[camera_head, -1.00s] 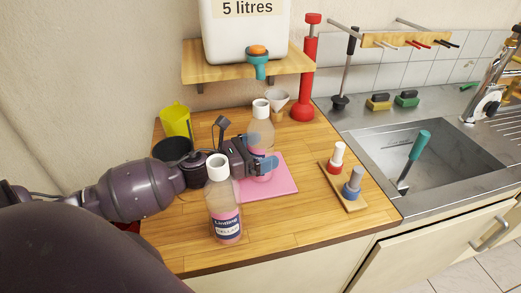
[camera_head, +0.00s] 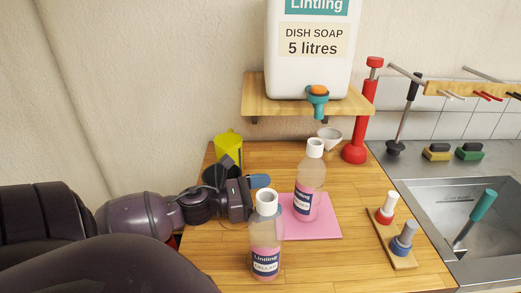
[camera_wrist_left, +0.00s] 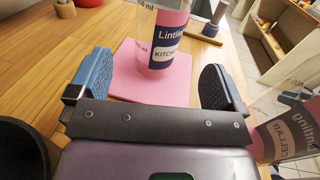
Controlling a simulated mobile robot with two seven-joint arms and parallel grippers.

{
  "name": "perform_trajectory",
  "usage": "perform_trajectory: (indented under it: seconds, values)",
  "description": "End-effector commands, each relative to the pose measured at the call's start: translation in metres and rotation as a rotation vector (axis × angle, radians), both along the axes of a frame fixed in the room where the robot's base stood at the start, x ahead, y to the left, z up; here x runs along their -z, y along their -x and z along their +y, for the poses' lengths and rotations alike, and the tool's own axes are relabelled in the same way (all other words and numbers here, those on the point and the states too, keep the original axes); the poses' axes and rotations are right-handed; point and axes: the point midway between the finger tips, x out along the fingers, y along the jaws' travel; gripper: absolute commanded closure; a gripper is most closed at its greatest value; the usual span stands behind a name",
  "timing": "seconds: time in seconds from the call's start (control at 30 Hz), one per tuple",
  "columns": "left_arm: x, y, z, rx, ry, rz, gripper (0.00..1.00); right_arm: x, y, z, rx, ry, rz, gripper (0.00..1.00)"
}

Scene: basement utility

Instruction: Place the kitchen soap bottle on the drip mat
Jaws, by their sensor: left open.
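The kitchen soap bottle (camera_head: 310,183), clear with pink soap and a white cap, stands upright on the pink drip mat (camera_head: 325,230). In the left wrist view its label (camera_wrist_left: 165,50) reads "KITCH…" and its base rests on the mat (camera_wrist_left: 122,75). My left gripper (camera_head: 257,190) is open, left of the bottle and apart from it. In the left wrist view its two blue-padded fingers (camera_wrist_left: 155,84) are spread wide with nothing between them; the bottle stands beyond. My right gripper is not in view.
A similar cellar soap bottle (camera_head: 266,240) stands at the front, close to my left gripper. A yellow container (camera_head: 228,148) and a funnel (camera_head: 329,138) stand behind. A big soap canister (camera_head: 312,60) sits on a shelf.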

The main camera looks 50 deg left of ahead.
Motion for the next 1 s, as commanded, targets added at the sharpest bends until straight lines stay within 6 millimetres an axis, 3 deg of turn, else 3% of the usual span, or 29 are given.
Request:
perform_trajectory:
  seconds: [0.23,0.83,1.0]
  values:
    - [0.000,0.012,0.007,-0.001,0.000,0.000,0.04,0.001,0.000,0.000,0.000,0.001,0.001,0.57]
    - [0.000,0.013,0.008,-0.001,0.000,0.000,0.04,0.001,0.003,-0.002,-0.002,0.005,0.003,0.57]
    - [-0.018,0.006,0.015,-0.035,0.089,0.007,0.04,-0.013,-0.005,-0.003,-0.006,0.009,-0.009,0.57]
